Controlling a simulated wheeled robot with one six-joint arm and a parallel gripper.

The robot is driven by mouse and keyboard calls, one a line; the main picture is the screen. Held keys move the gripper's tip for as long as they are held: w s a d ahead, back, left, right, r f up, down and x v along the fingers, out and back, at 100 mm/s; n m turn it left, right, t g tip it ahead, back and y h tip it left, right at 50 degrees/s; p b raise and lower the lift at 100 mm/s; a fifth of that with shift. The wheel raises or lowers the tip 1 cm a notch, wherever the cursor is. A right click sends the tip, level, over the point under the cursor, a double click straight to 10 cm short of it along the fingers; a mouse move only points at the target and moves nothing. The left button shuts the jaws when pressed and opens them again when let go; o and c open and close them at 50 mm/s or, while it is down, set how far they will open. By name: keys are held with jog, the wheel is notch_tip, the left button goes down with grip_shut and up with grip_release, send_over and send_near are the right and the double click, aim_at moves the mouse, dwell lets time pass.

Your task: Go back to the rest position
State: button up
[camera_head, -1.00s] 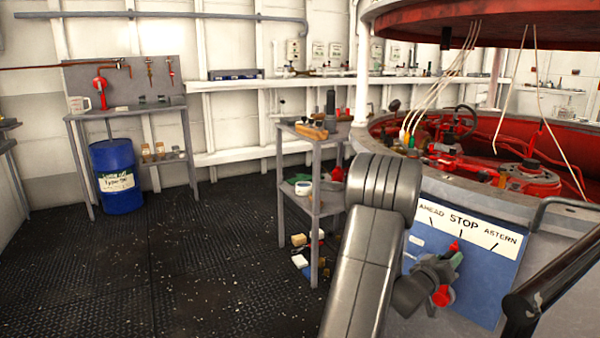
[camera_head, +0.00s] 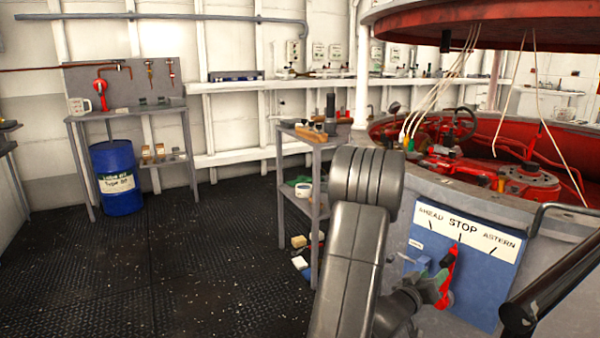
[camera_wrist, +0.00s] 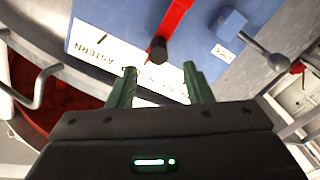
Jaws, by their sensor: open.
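The blue panel (camera_head: 480,288) carries a white label strip (camera_head: 500,240) reading AHEAD, STOP, ASTERN. A red lever (camera_head: 450,268) stands on it, its upper tip just below STOP. The red lever (camera_wrist: 176,20), with a dark end, appears just beyond the fingertips. Whether they touch cannot be told.
A blue block with a grey ball-ended rod (camera_wrist: 250,42) sits on the panel near the lever. A dark handrail (camera_head: 550,295) is at the right. A grey shelf trolley (camera_head: 315,190) with several items stands left of my arm. The deck (camera_head: 180,270) at left is clear.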

aim_at(449, 265)
jog(key=x, duration=0.2)
jog(key=b+x, duration=0.1)
jog(key=x, duration=0.5)
jog(key=shift+s+d+f+b, duration=0.15)
jog(key=shift+s+d+b, duration=0.15)
jog(key=shift+d, duration=0.2)
jog(key=shift+s+d+m, duration=0.2)
jog(key=shift+s+m, duration=0.1)
jog(key=shift+m, duration=0.2)
